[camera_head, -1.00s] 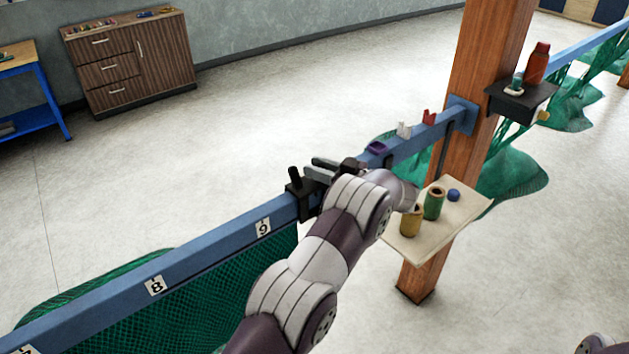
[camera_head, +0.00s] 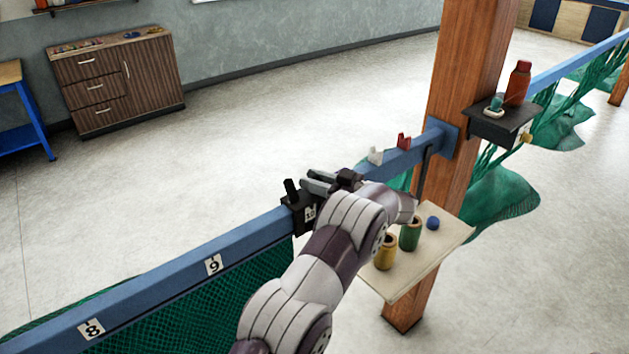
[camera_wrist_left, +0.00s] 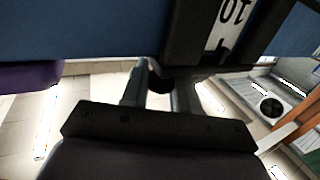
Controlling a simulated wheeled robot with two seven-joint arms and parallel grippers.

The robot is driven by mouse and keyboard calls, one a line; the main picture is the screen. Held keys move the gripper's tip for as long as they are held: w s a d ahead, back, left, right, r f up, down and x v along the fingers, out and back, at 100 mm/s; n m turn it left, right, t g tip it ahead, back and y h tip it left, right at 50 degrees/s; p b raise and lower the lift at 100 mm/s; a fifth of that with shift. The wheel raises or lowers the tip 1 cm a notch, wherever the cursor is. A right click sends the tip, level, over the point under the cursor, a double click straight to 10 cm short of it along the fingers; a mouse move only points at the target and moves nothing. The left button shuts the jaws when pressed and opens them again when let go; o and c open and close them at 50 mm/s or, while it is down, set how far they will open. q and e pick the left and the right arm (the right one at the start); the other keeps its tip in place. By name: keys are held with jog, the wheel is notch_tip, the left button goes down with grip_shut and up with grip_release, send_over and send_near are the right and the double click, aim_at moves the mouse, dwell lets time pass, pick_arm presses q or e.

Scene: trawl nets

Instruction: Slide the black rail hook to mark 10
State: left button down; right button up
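The black rail hook (camera_head: 298,221) sits over the blue rail, with its black knob (camera_head: 291,188) standing up. The mark 10 label (camera_head: 310,213) shows at the hook. In the left wrist view, the label (camera_wrist_left: 231,22) appears upside down, with black parts of the hook (camera_wrist_left: 185,35) on both sides and a small dark tip over its edge. My left gripper (camera_head: 308,183) is at the hook from the right. The wrist view shows its fingers (camera_wrist_left: 160,85) on either side of a dark knob, apparently closed on it. My right gripper is not in view.
The blue rail (camera_head: 150,295) carries marks 8 and 9 to the left. A white clip (camera_head: 375,156) and red clip (camera_head: 404,141) sit farther right, before the wooden post (camera_head: 455,130). A purple clip (camera_wrist_left: 28,78) shows in the wrist view. A small shelf (camera_head: 440,255) holds spools.

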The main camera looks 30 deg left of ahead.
pick_arm(q)
jog(key=c, duration=1)
grip_release()
jog(key=shift+w+r, duration=0.2)
jog(key=shift+r, duration=0.3)
jog(key=shift+o, duration=0.2)
jog(key=shift+w+d+f, duration=0.1)
jog(key=shift+d+f, duration=0.1)
jog(key=shift+f, duration=0.05)
jog(key=shift+d+f, duration=0.1)
jog(key=shift+d, duration=0.05)
jog(key=d+b, duration=0.5)
jog(key=d, duration=0.7)
jog(key=shift+d, duration=0.15)
